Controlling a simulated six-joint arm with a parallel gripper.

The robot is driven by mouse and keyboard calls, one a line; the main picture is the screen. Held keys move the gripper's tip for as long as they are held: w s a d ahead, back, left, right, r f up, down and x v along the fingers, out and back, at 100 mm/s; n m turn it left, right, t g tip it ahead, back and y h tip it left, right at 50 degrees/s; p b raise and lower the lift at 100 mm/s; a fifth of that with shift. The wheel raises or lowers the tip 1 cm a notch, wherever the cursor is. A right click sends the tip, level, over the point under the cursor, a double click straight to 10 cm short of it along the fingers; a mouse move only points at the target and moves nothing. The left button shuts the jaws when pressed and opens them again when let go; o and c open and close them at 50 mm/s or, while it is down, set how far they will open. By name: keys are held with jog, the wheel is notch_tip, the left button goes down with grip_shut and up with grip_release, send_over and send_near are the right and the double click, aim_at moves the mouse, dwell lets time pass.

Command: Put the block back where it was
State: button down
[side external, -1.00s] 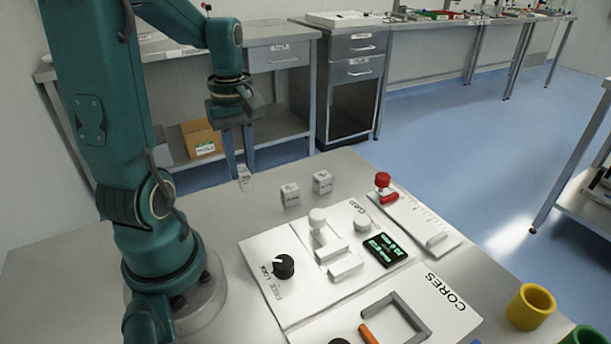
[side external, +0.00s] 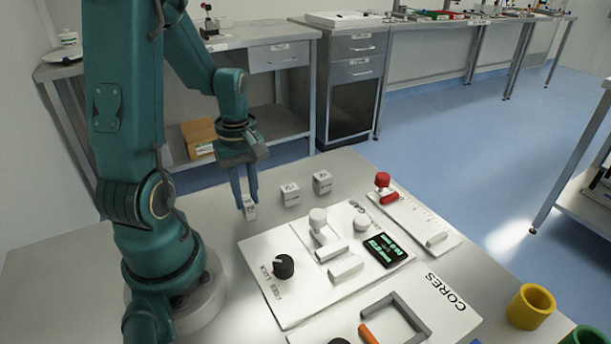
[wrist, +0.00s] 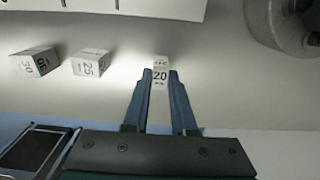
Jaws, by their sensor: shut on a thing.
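A small white block marked 20 (wrist: 160,78) sits between my two blue fingertips in the wrist view. In the side view this block (side external: 250,212) is at the left of the row of blocks, at or just above the grey table; I cannot tell if it touches. My gripper (side external: 246,203) points down and is shut on it. A white block marked 25 (wrist: 90,63) stands apart to its left in the wrist view, and a block marked 30 (wrist: 35,62) further left. In the side view they are the middle block (side external: 290,194) and the right block (side external: 322,182).
A ruled plate with a red knob (side external: 383,181) is to the right. Bare table surrounds the blocks.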

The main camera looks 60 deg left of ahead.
aim_at(247, 199)
jog(key=c, duration=0.7)
grip_release()
jog(key=shift+c, duration=0.2)
notch_tip(247, 199, up, 11)
jog(key=d+r+m+t, duration=0.2)
jog(key=d+m+t, duration=0.3)
jog(key=d+m, duration=1.1)
jog(key=shift+s+m+t, duration=0.2)
jog(key=shift+m+t, duration=0.1)
jog(key=shift+m, duration=0.7)
